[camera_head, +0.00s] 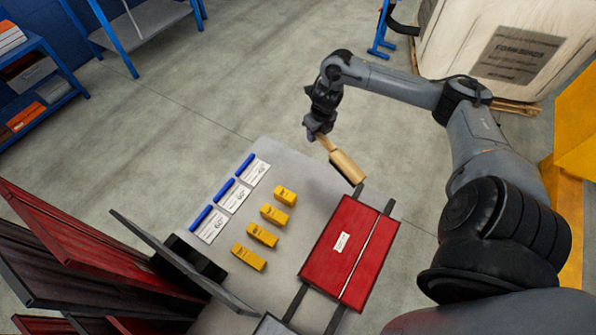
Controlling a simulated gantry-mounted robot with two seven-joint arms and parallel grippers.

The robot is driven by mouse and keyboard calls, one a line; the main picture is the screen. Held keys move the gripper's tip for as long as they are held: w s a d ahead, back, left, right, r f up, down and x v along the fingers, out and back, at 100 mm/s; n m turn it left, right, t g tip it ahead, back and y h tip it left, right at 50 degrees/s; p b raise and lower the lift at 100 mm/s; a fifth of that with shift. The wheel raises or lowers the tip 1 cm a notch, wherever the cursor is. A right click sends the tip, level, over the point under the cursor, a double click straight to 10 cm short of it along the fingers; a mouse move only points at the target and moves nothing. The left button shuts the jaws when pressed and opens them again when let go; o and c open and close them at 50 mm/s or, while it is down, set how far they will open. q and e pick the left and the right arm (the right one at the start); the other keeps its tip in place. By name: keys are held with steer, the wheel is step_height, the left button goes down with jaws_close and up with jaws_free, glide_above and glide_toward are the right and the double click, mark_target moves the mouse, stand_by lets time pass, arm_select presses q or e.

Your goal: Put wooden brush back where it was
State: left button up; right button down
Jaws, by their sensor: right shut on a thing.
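The wooden brush (347,167) hangs from my right gripper (316,132), which is shut on its handle end. The brush is tilted, with its wide block toward the lower right, above the far edge of the grey table (290,163). Whether the block touches anything below cannot be told. My right arm reaches in from the right. My left gripper is not in view.
A red panel (325,253) lies on dark rails at the table's right. Several yellow boxes (273,214) and white cards with blue tops (232,195) stand left of it. Dark red panels (75,245) lean at the left. Shelves (40,75) stand farther back.

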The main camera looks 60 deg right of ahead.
steer(key=shift+w+a+f, duration=0.1)
steer(key=shift+w+f, duration=0.15)
steer(key=shift+f, duration=0.25)
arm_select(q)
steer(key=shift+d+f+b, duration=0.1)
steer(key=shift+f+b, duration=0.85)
arm_select(e)
steer(key=w+a+f, duration=0.1)
steer(key=w+f, duration=0.1)
steer(key=w, duration=0.1)
steer(key=w+a+f, duration=0.1)
steer(key=w+f, duration=0.1)
steer(key=w, duration=0.2)
steer(key=w+a+f, duration=0.1)
steer(key=w+f, duration=0.1)
steer(key=w, duration=0.1)
steer(key=shift+w+a+f, duration=0.1)
steer(key=shift+w+f, duration=0.1)
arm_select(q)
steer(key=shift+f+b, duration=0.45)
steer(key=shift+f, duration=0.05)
arm_select(e)
steer(key=shift+f, duration=2.05)
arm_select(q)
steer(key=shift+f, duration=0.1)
arm_select(e)
steer(key=shift+f, duration=0.15)
steer(key=c, duration=0.8)
jaws_free()
steer(key=shift+c, duration=0.2)
